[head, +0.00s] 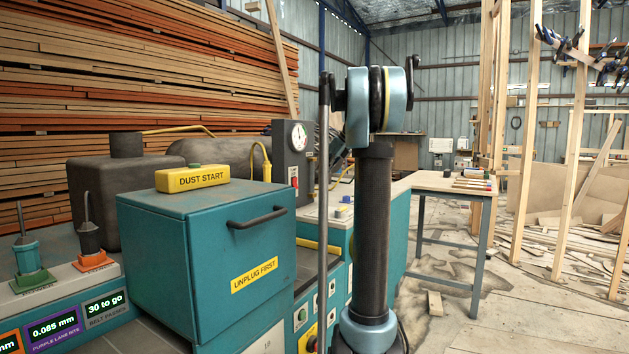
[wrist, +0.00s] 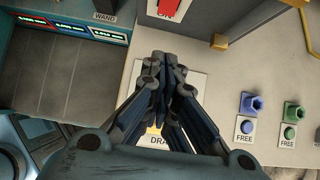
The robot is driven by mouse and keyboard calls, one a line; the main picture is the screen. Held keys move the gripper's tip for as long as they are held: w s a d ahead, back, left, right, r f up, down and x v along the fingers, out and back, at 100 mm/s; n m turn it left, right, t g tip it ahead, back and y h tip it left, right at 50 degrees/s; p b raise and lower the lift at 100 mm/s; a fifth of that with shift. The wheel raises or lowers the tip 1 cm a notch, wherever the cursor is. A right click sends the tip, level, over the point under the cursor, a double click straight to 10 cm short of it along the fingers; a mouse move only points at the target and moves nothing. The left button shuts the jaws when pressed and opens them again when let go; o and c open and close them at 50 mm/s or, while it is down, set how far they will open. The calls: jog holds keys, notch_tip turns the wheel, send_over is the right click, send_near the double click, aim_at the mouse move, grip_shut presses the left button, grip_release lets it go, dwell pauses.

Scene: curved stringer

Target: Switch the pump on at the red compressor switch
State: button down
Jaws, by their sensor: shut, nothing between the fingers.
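A red switch (wrist: 171,6) shows at the top edge of the wrist view, cut off by the frame, with part of a label that seems to read "ON" beside it. In the head view a small red part (head: 294,171) sits on the dark grey panel (head: 288,143) below a round gauge; I cannot tell its position. My gripper (wrist: 166,58) is shut and empty in the wrist view, over a pale surface, with its tips below the red switch in the picture.
A teal cabinet (head: 210,264) with a yellow "DUST START" block (head: 192,179) stands left. A partly hidden "DRA" label (wrist: 158,141) lies under the fingers.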

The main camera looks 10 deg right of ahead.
aim_at(295, 183)
jog(key=w+a+r+x, duration=0.1)
jog(key=x, duration=1.1)
jog(key=shift+w+a+r, duration=0.2)
jog(key=shift+a+r, duration=0.15)
jog(key=shift+r, duration=0.05)
